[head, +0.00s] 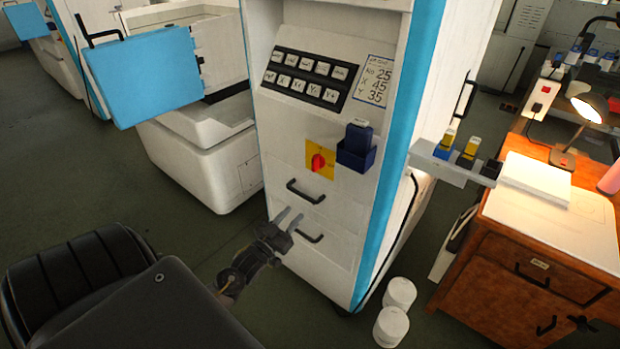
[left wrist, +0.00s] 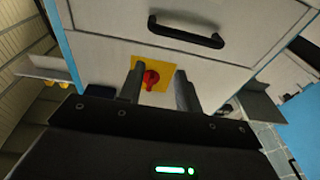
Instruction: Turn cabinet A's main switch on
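The main switch (head: 319,161) is a red rotary knob on a yellow plate on the white front of a blue-edged cabinet (head: 340,212). I cannot read a letter A on this cabinet. My left gripper (head: 290,218) is open and empty, below and in front of the switch and near the drawer handles. In the left wrist view the red knob (left wrist: 150,79) shows between the two open fingers (left wrist: 160,88), closer to the left finger, which covers part of the yellow plate. The fingers look apart from the knob. My right gripper does not show clearly.
A dark blue holder (head: 357,153) juts out right of the switch. Black handles (head: 305,192) sit below it. A button panel (head: 305,78) is above. A blue door (head: 145,75) stands open at left. White tubs (head: 391,327) and a wooden desk (head: 500,300) are at right.

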